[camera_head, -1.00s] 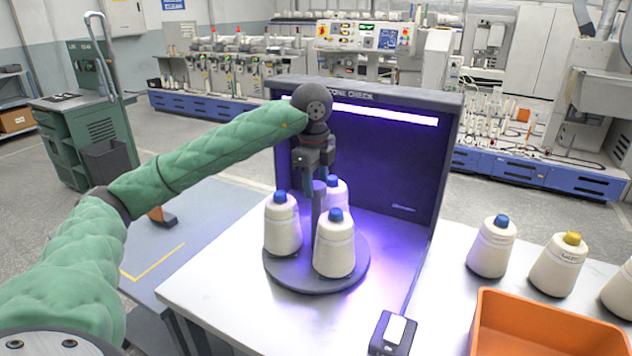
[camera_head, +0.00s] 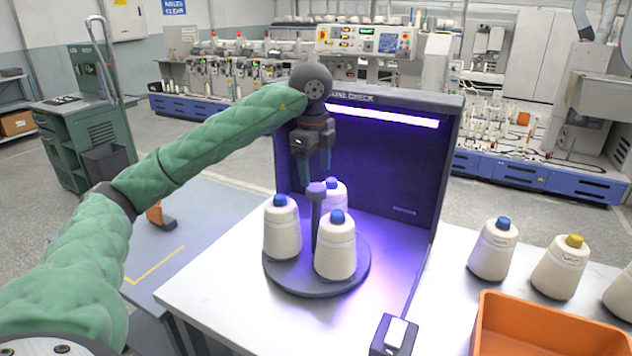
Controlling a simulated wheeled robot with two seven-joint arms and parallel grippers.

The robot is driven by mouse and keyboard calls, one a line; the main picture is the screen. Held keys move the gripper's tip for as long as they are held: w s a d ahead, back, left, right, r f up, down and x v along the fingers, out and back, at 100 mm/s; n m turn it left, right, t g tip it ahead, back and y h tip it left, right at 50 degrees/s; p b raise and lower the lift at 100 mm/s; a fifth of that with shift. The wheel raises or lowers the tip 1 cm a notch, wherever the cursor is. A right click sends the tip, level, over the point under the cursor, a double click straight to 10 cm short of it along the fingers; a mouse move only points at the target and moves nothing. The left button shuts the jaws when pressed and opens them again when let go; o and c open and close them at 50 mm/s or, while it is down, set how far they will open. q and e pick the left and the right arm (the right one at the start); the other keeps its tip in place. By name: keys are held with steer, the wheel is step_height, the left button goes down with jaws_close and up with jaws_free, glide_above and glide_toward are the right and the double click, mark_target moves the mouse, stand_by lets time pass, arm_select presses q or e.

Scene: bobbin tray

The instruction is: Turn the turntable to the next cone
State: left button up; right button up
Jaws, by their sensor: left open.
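A round dark turntable (camera_head: 318,284) stands on the white table in front of the cone check booth. It carries three white yarn cones with blue tips: one at the left (camera_head: 282,230), one in front (camera_head: 335,250) and one behind (camera_head: 333,198), partly hidden. A grey post with a knob (camera_head: 316,190) rises from its middle between the cones. My left gripper (camera_head: 313,170) points down above the knob, with its fingers apart and nothing held. The fingertips are close to the knob's top; I cannot tell whether they touch it. My right gripper is not in view.
The dark booth (camera_head: 395,150) with a lit purple strip stands close behind the turntable. An orange bin (camera_head: 545,325), more cones (camera_head: 493,250) and a small box with a white top (camera_head: 394,338) are at the right. The table left of the turntable is clear.

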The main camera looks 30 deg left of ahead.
arm_select(q)
steer(key=shift+s+r, duration=0.1)
steer(key=shift+r, duration=1.6)
